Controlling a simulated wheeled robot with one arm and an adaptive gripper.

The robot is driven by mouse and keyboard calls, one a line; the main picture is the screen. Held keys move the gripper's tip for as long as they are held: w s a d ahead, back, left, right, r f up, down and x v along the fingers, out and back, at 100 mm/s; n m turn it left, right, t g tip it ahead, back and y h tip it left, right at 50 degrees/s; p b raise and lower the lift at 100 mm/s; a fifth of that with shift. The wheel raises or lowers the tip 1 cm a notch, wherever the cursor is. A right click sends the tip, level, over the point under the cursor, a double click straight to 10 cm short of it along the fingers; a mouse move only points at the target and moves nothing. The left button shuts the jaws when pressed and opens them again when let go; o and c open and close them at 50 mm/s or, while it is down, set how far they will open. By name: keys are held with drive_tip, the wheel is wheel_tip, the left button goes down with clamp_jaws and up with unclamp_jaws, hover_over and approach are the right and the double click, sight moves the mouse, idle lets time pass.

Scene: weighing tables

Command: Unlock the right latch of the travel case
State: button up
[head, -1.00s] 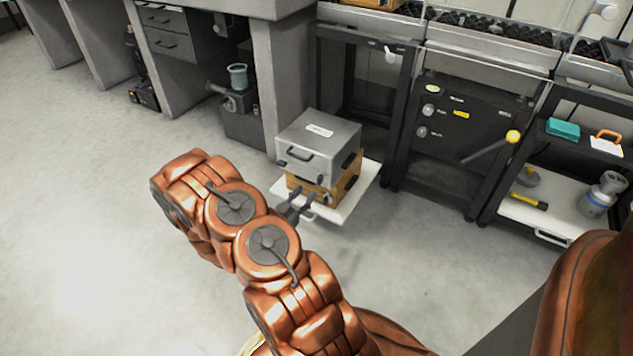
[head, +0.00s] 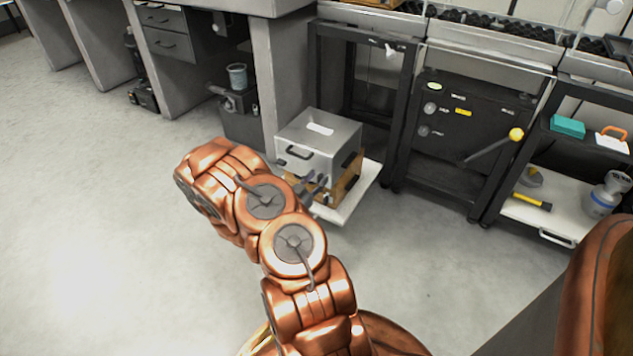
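The travel case shows as a grey box (head: 338,140) with a pale label on its top and a black handle on its front. It sits on a wooden lower part (head: 345,187) that stands on a white shelf (head: 366,183). A small dark fitting shows at the case's right side, near the seam. My gripper (head: 316,184) is in front of the wooden part, just below the grey box's front edge. Its two dark fingers look apart, with nothing seen between them. My gripper hides part of the wooden front. The right latch is too small to make out clearly, and I cannot tell its state.
A grey bench (head: 280,60) stands left of the case. A black panel stand (head: 460,125) with a yellow-knobbed lever is to the right. A shelf (head: 575,218) farther right holds a yellow-handled tool and a grey cylinder. The floor in front is clear.

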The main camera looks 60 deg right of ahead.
drive_tip(key=shift+d, duration=0.1)
clamp_jaws()
idle(0.3)
drive_tip(key=shift+s+m+p, duration=0.1)
drive_tip(key=shift+m+p, duration=0.3)
drive_tip(key=m+p, duration=0.1)
drive_tip(key=m, duration=0.1)
drive_tip(key=shift+s+m, duration=0.15)
drive_tip(key=shift+m, duration=0.15)
drive_tip(key=m, duration=0.1)
drive_tip(key=m+p, duration=0.1)
drive_tip(key=m, duration=0.2)
drive_tip(key=shift+s+f, duration=0.2)
drive_tip(key=shift+s, duration=0.05)
drive_tip(key=shift+s+f+m, duration=0.1)
drive_tip(key=shift+f+m, duration=0.05)
drive_tip(key=shift+m, duration=1.6)
drive_tip(key=shift+s+f+m, duration=0.1)
drive_tip(key=shift+f+m, duration=0.1)
drive_tip(key=shift+m, duration=1.5)
drive_tip(key=shift+f+m, duration=0.15)
drive_tip(key=shift+m, duration=1.6)
